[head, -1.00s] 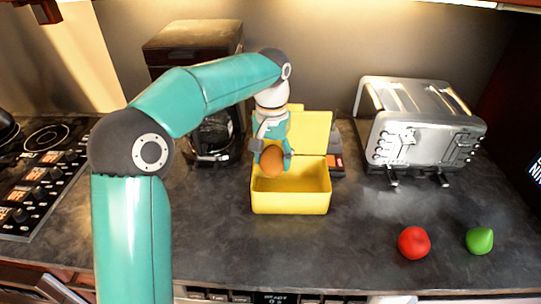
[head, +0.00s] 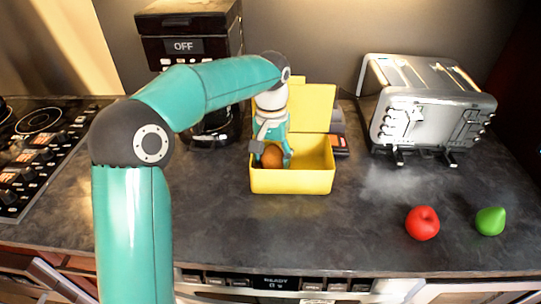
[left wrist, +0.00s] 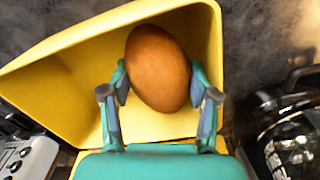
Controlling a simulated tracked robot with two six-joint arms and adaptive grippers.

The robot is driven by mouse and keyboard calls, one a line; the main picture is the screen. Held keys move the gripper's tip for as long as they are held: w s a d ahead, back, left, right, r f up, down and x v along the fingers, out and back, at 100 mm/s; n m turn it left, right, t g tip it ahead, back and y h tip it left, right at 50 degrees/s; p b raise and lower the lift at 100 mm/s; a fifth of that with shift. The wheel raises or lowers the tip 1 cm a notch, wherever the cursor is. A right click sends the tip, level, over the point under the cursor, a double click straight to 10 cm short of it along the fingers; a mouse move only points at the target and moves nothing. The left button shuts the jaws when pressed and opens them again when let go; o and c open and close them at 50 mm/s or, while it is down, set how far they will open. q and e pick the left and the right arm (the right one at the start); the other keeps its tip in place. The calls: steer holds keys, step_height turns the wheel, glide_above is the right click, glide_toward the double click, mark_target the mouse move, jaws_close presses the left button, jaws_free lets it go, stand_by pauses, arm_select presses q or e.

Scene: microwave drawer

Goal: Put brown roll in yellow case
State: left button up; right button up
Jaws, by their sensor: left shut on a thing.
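The yellow case (head: 300,181) stands open on the dark counter, its lid (head: 308,108) raised at the back. The brown roll (head: 272,155) is inside the left part of the case, its lower part hidden by the front wall in the head view. My left gripper (head: 271,153) reaches down into the case and is shut on the roll. In the left wrist view, the roll (left wrist: 158,68) sits between the two fingers, with the yellow walls (left wrist: 65,75) around it. I cannot tell whether the roll touches the case floor. My right gripper is not in view.
A red apple (head: 422,223) and a green fruit (head: 490,221) lie at the right. A silver toaster (head: 430,110) stands behind them, a coffee maker (head: 188,40) behind my left arm. A stove (head: 38,150) is at the far left. The front middle counter is clear.

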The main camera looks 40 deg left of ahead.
arm_select(q)
steer(key=o, duration=1.3)
step_height(320, 180, up, 11)
steer(key=p, duration=1)
steer(key=shift+w+r+p, duration=0.1)
steer(key=shift+p, duration=0.2)
